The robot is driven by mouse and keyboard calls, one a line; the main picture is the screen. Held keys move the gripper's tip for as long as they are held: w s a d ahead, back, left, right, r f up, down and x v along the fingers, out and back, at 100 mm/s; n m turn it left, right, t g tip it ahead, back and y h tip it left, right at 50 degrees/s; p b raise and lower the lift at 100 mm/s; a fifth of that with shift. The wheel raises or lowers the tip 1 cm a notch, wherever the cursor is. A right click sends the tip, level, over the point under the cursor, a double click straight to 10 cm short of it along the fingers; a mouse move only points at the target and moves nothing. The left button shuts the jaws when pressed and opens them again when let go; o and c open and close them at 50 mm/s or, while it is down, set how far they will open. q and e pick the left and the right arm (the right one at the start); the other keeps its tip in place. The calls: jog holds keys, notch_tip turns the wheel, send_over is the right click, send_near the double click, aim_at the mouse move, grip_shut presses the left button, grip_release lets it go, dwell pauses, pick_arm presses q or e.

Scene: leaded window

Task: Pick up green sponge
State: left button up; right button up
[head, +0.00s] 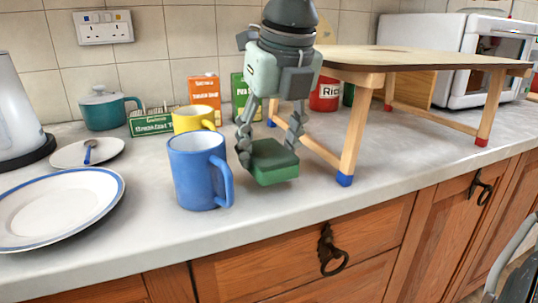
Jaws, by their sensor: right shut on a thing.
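My left gripper is not in view.
A blue mug (198,172) stands close left of the sponge, with a yellow mug (195,118) behind it. A small wooden table (420,60) stands right, its blue-footed leg (352,145) near the gripper. A blue-rimmed plate (60,208) lies left. The front right worktop is clear.

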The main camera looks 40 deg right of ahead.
aim_at(269, 152)
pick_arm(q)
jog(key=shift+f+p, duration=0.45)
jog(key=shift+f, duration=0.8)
pick_arm(e)
notch_tip(269, 152, up, 16)
jog(key=shift+o, duration=1.1)
jog(key=c, duration=0.5)
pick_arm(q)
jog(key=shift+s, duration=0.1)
pick_arm(e)
jog(key=shift+s+f, duration=0.1)
jog(key=shift+c, duration=0.2)
